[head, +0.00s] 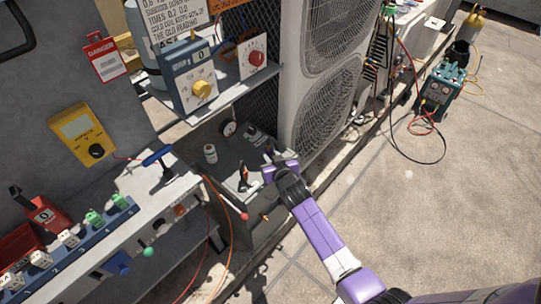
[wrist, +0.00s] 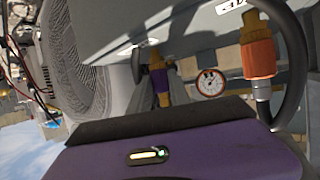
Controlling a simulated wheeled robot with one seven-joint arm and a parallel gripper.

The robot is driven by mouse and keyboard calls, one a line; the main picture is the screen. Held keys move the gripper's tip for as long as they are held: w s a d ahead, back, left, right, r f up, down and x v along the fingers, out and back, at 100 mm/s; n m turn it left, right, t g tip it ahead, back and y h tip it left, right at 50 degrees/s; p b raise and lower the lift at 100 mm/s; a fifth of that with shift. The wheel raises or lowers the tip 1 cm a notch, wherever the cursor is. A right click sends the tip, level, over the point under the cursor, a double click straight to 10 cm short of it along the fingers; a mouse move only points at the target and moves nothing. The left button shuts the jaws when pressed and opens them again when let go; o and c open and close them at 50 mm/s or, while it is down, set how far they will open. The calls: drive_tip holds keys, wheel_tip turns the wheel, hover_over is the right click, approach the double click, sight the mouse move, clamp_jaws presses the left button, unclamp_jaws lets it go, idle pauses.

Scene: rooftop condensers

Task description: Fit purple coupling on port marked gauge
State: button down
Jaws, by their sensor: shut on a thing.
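In the wrist view the purple coupling (wrist: 159,82) is between the grey fingers of my gripper (wrist: 162,93). The gripper is shut on it. The coupling has brass-coloured ends, and its far end is close to a grey panel (wrist: 190,35); I cannot tell whether it touches a port there. A white label on that panel is cut off and unreadable. A round dial gauge (wrist: 211,83) is right of the coupling. In the head view my gripper (head: 268,163) is over the grey unit (head: 262,228), and the coupling cannot be made out.
An orange coupling (wrist: 258,52) with a black hose is right of the gauge in the wrist view. In the head view a fan unit (head: 310,85) stands behind my gripper, a workbench (head: 155,205) is to the left, and open concrete is to the right.

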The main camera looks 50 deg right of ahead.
drive_tip(key=shift+f, duration=0.2)
drive_tip(key=c, duration=1.1)
unclamp_jaws()
wheel_tip(320, 180, up, 8)
drive_tip(key=p, duration=0.6)
drive_tip(key=shift+f, duration=0.2)
